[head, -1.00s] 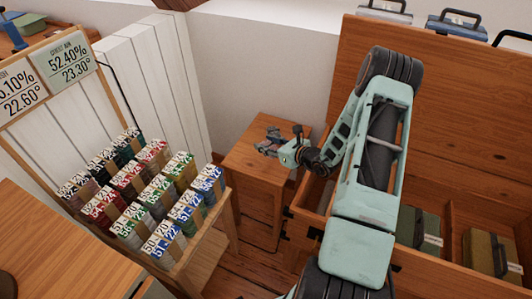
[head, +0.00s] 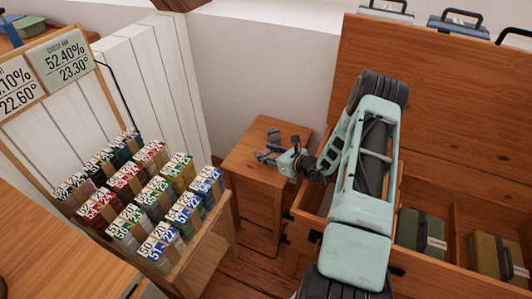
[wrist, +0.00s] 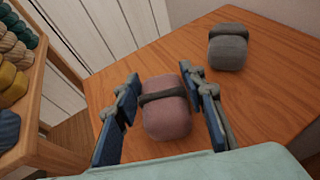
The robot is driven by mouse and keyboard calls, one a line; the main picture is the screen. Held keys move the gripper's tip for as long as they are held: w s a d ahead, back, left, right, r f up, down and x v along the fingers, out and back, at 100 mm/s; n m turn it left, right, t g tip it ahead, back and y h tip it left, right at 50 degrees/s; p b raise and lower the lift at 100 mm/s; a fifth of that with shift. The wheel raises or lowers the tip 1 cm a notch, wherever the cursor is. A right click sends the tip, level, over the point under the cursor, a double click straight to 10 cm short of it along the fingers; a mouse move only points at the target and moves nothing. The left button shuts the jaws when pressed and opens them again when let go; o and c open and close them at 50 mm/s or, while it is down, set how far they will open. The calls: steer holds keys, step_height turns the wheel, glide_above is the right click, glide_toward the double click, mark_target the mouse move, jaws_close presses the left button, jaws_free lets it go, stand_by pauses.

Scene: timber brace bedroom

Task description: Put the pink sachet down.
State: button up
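The pink sachet (wrist: 166,112), a plump bundle with a dark grey band, sits on the small wooden table (wrist: 255,110) in the wrist view. My gripper (wrist: 162,75) has its blue-padded fingers spread on either side of it. Table top shows between the left finger and the sachet; the right finger is very close to its edge. In the head view my gripper (head: 268,156) is low over the small table (head: 240,160); the pink sachet cannot be made out clearly there.
A grey sachet (wrist: 228,48) stands on the same table, beyond and to the right. A tiered rack of coloured bundles (head: 145,205) is at left. An open wooden chest (head: 440,110) with cases is at right. A white panelled wall is behind.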

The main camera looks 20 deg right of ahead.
steer(key=o, duration=0.3)
steer(key=shift+r, duration=0.1)
